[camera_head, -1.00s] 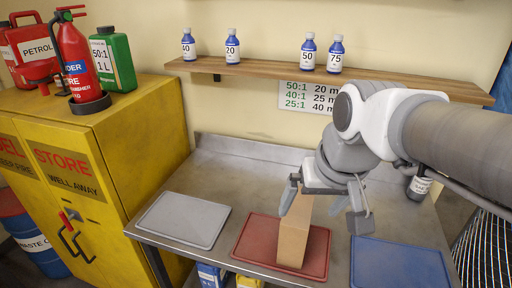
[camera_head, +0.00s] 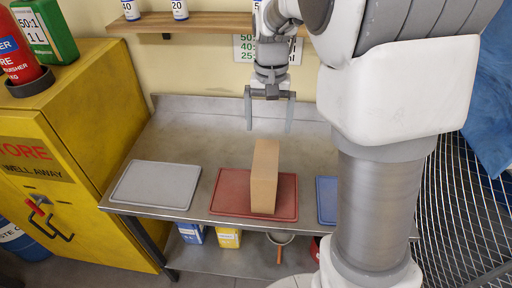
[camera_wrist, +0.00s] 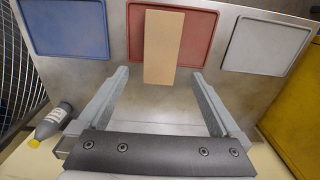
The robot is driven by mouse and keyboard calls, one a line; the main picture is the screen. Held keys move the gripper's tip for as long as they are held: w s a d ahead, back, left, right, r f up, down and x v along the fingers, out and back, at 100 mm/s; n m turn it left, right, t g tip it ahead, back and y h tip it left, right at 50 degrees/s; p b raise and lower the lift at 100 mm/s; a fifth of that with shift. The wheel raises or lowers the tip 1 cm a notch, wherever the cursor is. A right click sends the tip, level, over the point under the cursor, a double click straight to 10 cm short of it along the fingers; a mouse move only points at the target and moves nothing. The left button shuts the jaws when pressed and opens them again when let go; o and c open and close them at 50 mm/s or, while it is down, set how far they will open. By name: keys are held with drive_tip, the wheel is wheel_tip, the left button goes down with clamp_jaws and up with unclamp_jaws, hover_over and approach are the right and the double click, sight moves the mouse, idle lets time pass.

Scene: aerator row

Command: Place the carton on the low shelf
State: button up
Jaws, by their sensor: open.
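The carton (camera_head: 264,177) is a plain brown upright box on the red tray (camera_head: 227,196), in the middle of the steel bench. My gripper (camera_head: 270,126) is open and empty, pointing down above the back of the bench, behind and above the carton and apart from it. In the wrist view the carton (camera_wrist: 163,47) shows beyond and between the open fingers (camera_wrist: 159,76). The low shelf (camera_head: 216,260) is the steel shelf under the bench; its right part is hidden by my arm.
A yellow cabinet (camera_head: 110,110) stands left.

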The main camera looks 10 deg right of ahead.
sight(267, 159)
wheel_tip(267, 159, down, 11)
drive_tip(key=shift+f, duration=0.1)
drive_tip(key=shift+w+f+p, duration=0.2)
drive_tip(key=shift+f+p, duration=0.15)
drive_tip(key=shift+f, duration=2.55)
drive_tip(key=c, duration=1.4)
